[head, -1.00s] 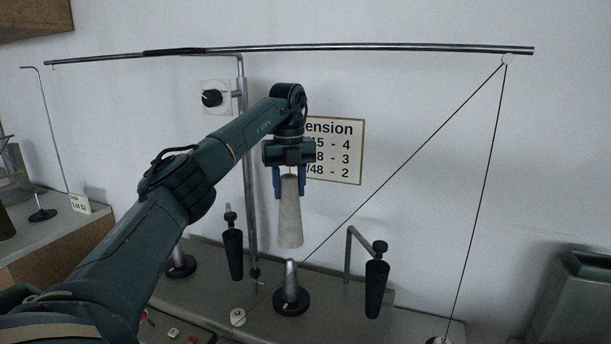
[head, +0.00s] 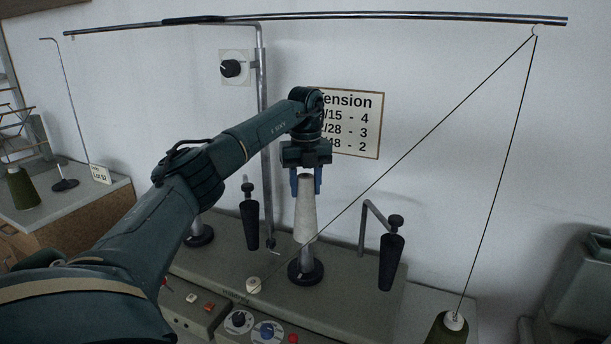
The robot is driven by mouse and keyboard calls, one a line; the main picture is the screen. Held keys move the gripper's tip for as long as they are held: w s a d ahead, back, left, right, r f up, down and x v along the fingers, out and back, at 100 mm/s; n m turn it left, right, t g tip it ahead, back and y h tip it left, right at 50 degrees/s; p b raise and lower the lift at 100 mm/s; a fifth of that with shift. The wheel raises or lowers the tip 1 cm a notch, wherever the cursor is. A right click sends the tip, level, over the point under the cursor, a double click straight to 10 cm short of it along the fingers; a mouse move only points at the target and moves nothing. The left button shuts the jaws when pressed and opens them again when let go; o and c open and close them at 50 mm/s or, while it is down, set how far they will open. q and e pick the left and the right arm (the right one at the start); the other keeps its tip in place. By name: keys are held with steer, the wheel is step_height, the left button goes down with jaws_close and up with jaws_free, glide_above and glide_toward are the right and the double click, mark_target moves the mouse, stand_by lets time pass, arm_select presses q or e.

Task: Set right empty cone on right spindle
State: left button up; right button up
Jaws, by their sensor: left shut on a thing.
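My left gripper (head: 305,184) is shut on the top of a pale grey, empty-looking cone (head: 305,212), held upright with its wide end down. Straight below it is the right spindle (head: 306,262), a short metal post on a round black base (head: 306,274). The cone's lower end is at about the spindle's tip in the picture; I cannot tell whether the tip is inside it. A second spindle's black base (head: 200,236) shows to the left, its post mostly hidden by my arm. My right gripper is not in view.
A dark thread runs from the overhead rail (head: 400,17) down across the cone's area to a white disc (head: 254,285). Black tapered holders (head: 251,222) and (head: 392,262) flank the spindle. An olive cone (head: 447,330) stands at front right. A tension sign (head: 355,140) hangs behind.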

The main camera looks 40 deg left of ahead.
mark_target(305, 212)
arm_select(q)
steer(key=shift+f, duration=1.4)
step_height(305, 212, down, 2)
steer(key=shift+f, duration=0.1)
steer(key=shift+f+b, duration=0.5)
steer(key=shift+f, duration=1.7)
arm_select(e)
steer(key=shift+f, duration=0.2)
arm_select(q)
steer(key=shift+f+b, duration=0.3)
steer(key=shift+f, duration=0.2)
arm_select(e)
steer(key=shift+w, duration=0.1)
arm_select(q)
steer(key=o, duration=1.2)
steer(key=shift+o, duration=0.2)
